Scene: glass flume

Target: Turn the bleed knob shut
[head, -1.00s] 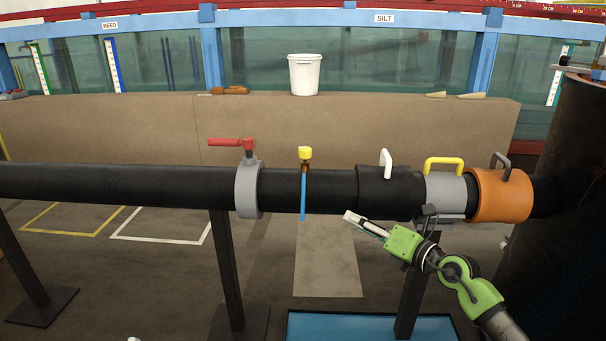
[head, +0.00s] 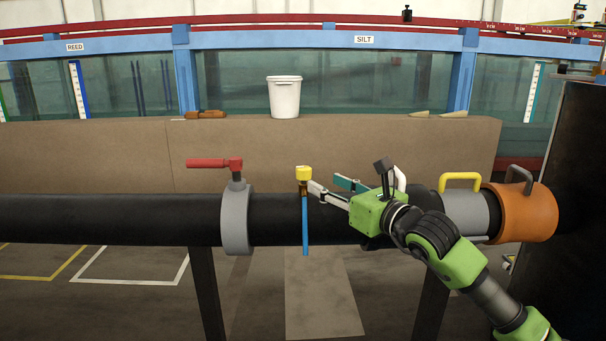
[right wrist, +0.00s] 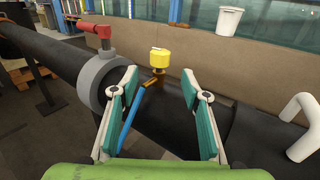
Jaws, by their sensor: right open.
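The bleed knob (head: 303,173) is a small yellow cap on a brass stem on top of the black pipe (head: 100,218). A blue tube (head: 305,225) hangs down from the stem over the pipe's near side. The yellow knob also shows in the right wrist view (right wrist: 160,59), ahead of the fingers and near the middle between them. My right gripper (head: 326,185) is open just right of the knob, its fingers pointing left toward it. In the right wrist view its jaws (right wrist: 158,95) are wide apart with nothing held. My left gripper is not in view.
A grey collar with a red lever (head: 215,163) stands left of the knob. On the right are a white handle (right wrist: 303,125), a yellow handle (head: 460,180) and an orange collar (head: 530,212). A white bucket (head: 285,97) stands on the ledge behind.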

